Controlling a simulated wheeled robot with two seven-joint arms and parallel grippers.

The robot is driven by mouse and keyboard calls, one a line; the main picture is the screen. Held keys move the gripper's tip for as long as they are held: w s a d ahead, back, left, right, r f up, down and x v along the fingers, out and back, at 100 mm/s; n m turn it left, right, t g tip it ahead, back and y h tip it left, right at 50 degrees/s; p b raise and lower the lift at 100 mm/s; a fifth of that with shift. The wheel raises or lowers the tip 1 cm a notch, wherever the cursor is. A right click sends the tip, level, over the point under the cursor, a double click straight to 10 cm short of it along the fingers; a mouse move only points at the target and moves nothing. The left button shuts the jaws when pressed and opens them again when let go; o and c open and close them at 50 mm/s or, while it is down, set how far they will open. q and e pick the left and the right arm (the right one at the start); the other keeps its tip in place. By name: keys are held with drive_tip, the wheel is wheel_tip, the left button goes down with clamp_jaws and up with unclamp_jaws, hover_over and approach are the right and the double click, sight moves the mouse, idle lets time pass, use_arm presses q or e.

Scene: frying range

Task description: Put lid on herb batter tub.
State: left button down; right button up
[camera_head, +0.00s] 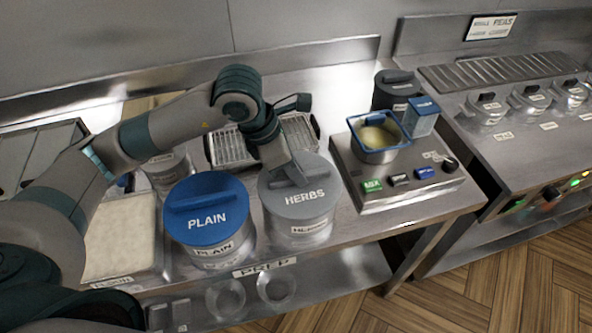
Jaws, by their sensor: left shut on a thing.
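The herb batter tub (303,236) is a metal tub at the middle of the counter, with a label on its front. A grey lid (307,206) marked HERBS sits on top of it and looks level, covering its mouth. My left gripper (290,176) comes down from above and is shut on the lid's raised grip at the back left of the lid. The fingertips are partly hidden against the lid. Whether the lid is fully seated cannot be told. My right gripper is not in view.
A tub with a blue PLAIN lid (207,208) stands close on the left. A mixer unit (400,180) with a bowl (377,142) and buttons is on the right. A wire rack (225,148) and a dark lidded tub (396,90) are behind. A tray (118,245) lies at left.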

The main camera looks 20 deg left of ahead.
use_arm(q)
drive_tip(key=shift+f+b, duration=0.2)
drive_tip(key=shift+b, duration=0.15)
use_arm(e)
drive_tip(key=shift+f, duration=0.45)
use_arm(q)
drive_tip(key=c, duration=1.7)
unclamp_jaws()
drive_tip(key=shift+r, duration=0.1)
